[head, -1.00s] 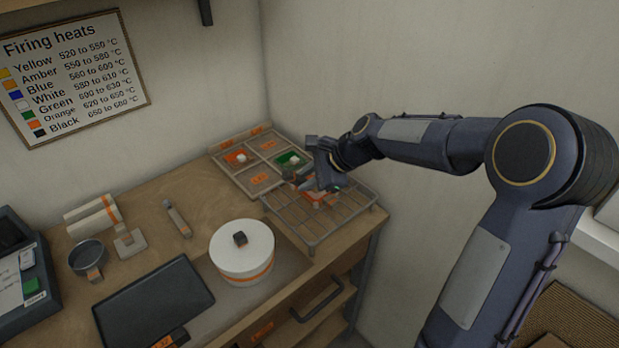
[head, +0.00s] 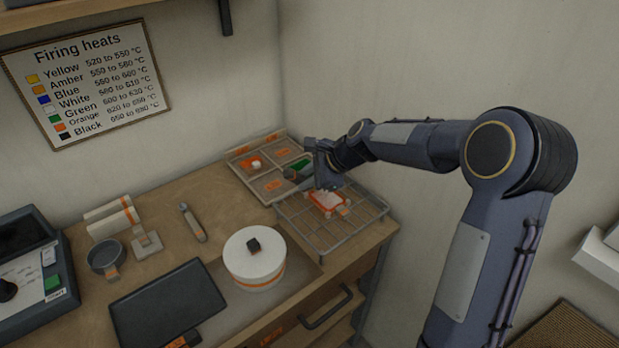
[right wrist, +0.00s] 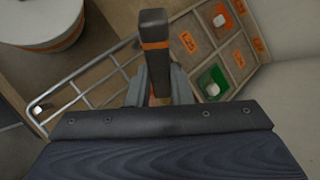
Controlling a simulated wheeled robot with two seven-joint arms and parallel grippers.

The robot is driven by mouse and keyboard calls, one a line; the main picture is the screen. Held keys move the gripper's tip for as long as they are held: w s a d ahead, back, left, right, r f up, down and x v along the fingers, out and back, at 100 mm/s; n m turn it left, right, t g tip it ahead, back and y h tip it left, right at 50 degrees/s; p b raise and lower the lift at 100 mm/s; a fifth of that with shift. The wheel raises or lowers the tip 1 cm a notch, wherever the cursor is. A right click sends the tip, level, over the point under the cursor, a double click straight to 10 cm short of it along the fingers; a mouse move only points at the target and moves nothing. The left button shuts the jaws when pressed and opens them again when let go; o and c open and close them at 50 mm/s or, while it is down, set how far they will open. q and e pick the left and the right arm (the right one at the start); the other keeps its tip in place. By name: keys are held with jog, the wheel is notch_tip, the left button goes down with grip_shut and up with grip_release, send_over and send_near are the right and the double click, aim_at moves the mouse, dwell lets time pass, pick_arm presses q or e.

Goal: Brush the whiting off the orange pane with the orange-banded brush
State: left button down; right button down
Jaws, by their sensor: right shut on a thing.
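The orange pane (head: 322,201) lies on the wire rack (head: 348,231), with white whiting on its visible face. My right gripper (head: 325,183) is above the pane's back edge, pointing down. In the right wrist view my right gripper (right wrist: 158,92) is shut on the brush (right wrist: 154,30), whose dark handle has an orange band. The brush's bristles are hidden in the wrist view, and whether they touch the pane cannot be told. The pane is hidden there too. My left gripper is not in view.
A sectioned tray (head: 262,180) behind the rack holds an orange and a green piece. A white lidded pot (head: 254,270) stands left of the rack. A dark slab (head: 167,305), a small pan (head: 105,257) and a scraper-like tool (head: 193,222) lie further left. A wall rises behind.

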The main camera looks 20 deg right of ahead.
jog(key=shift+s+d+b, duration=0.55)
jog(key=shift+s+d, duration=0.55)
jog(key=shift+s, duration=1.95)
jog(key=w+p, duration=0.1)
jog(key=w+a+r+p, duration=0.1)
jog(key=w, duration=0.1)
jog(key=w+p, duration=0.1)
jog(key=w, duration=0.1)
jog(key=shift+w+a+r+p, duration=0.2)
jog(key=shift+a+r+p, duration=0.1)
jog(key=shift+a+p, duration=0.1)
jog(key=shift+w+a+f, duration=0.1)
jog(key=shift+w+a, duration=0.05)
jog(key=shift+w, duration=0.25)
jog(key=shift+f, duration=0.45)
jog(key=shift+f+b, duration=0.25)
jog(key=shift+b, duration=0.05)
jog(key=shift+s, duration=0.1)
